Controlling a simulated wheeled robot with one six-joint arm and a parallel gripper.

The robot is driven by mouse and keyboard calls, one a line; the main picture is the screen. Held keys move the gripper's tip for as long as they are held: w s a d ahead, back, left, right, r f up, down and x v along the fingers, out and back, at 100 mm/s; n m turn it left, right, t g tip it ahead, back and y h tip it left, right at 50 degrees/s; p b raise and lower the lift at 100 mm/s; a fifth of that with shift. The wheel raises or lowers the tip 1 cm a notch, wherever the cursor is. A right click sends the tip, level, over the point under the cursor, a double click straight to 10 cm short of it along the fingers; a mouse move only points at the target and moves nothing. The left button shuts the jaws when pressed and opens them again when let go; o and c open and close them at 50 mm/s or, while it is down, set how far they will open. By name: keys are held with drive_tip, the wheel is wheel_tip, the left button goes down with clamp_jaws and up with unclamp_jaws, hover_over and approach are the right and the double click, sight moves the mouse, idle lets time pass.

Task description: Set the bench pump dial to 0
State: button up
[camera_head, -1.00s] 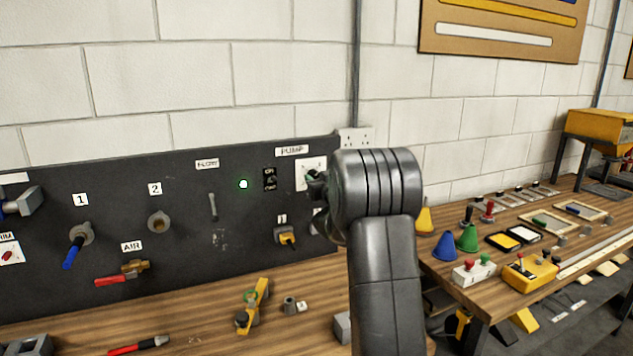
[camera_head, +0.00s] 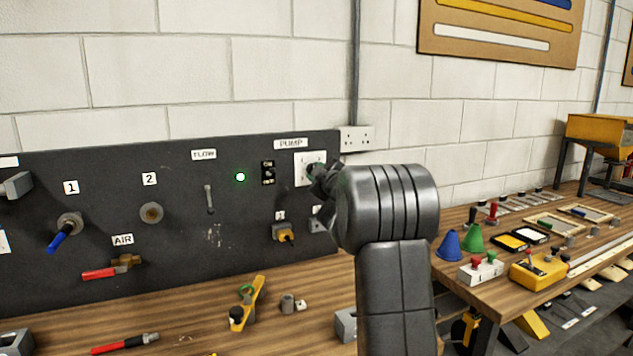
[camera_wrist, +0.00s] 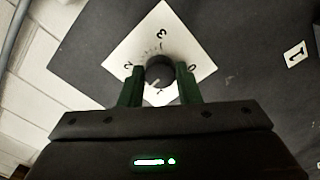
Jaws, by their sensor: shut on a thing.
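The pump dial is a dark round knob (camera_wrist: 159,70) on a white square plate with numbers (camera_wrist: 150,45), which looks tilted in the wrist view. The 3, 2 and 0 are readable around the knob; the mark below it is partly hidden. My gripper (camera_wrist: 159,84) has its green fingers on either side of the knob and is shut on it. A pale mark shows on the knob's lower part, but its exact setting is hard to tell. In the head view the plate (camera_head: 301,168) sits under the PUMP label (camera_head: 291,144), with my wrist covering its right side.
The dark panel (camera_head: 110,190) also carries an ON/OFF switch (camera_head: 268,172), a lit green lamp (camera_head: 240,177), a flow lever (camera_head: 209,199) and valves. Below it, the wooden bench holds a yellow tool (camera_head: 248,302) and small parts. A second bench with coloured items stands at the right.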

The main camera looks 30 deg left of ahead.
drive_tip(key=n+b, duration=1.2)
drive_tip(key=n, duration=1.3)
drive_tip(key=shift+n, duration=0.3)
drive_tip(key=o, duration=1)
drive_tip(key=shift+r, duration=0.1)
drive_tip(key=shift+s, duration=0.1)
